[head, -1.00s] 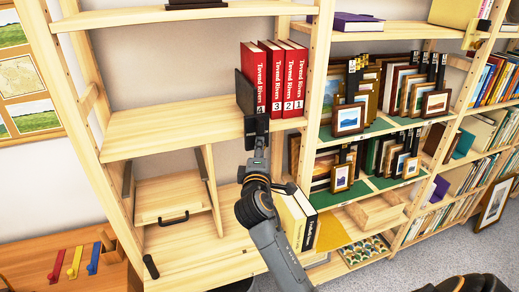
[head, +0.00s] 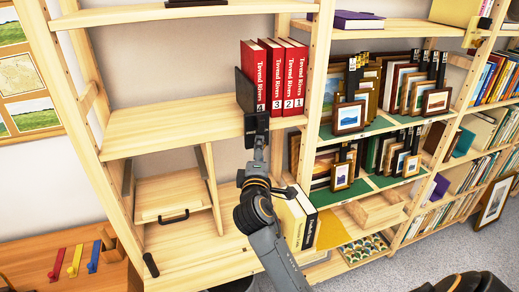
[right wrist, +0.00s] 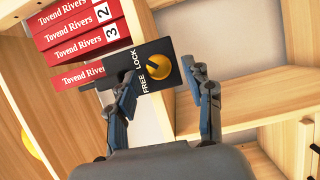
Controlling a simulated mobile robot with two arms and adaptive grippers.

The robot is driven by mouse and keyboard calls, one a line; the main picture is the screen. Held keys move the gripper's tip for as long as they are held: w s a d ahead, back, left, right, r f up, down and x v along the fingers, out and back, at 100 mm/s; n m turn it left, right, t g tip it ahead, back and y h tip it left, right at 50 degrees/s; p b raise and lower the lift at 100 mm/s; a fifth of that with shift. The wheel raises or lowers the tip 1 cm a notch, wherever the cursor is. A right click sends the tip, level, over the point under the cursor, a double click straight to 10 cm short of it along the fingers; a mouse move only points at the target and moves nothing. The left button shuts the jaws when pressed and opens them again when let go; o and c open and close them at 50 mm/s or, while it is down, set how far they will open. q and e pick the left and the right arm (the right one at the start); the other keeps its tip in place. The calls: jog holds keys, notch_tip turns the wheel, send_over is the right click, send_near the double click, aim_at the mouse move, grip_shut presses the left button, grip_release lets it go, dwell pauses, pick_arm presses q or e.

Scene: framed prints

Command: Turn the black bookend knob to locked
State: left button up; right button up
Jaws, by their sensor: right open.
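The black bookend (head: 244,92) stands upright on the middle shelf, against the left side of the red books. Its base plate hangs over the shelf's front edge. In the right wrist view the bookend plate (right wrist: 166,98) carries a round yellow knob (right wrist: 158,67) with a small dark mark and the words FREE and LOCK on its left side. I cannot tell for sure which word the mark faces. My right gripper (right wrist: 158,78) is open, its fingers on either side of the knob and apart from it. In the head view my right gripper (head: 257,143) is at the base plate. My left gripper is not in view.
Red Tovend Rivers books (head: 285,77) stand right of the bookend. The shelf (head: 170,127) to the left is clear. A wooden upright (head: 318,75) separates the bay of framed prints. Thick books (head: 297,222) stand below, near my right arm.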

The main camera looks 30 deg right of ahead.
jog(key=v, duration=1)
jog(key=s+f+m+g+y, duration=0.3)
jog(key=s+f, duration=0.2)
jog(key=f, duration=0.5)
jog(key=s+a+f+m+g+y, duration=0.3)
jog(key=s+a+f+g+y, duration=0.15)
jog(key=s+f, duration=0.4)
jog(key=s+a+f+m+g+y, duration=0.35)
jog(key=s+a+f, duration=0.2)
jog(key=s, duration=0.65)
notch_tip(320, 180, down, 28)
jog(key=n+g+b, duration=0.1)
jog(key=b, duration=0.2)
jog(key=s+d+f+g+b, duration=0.1)
jog(key=s+d+f+b, duration=0.1)
jog(key=s+f, duration=1.5)
notch_tip(320, 180, down, 3)
jog(key=shift+s+d+f+g+b, duration=0.15)
jog(key=shift+s+d+g+b, duration=0.15)
jog(key=shift+d, duration=0.55)
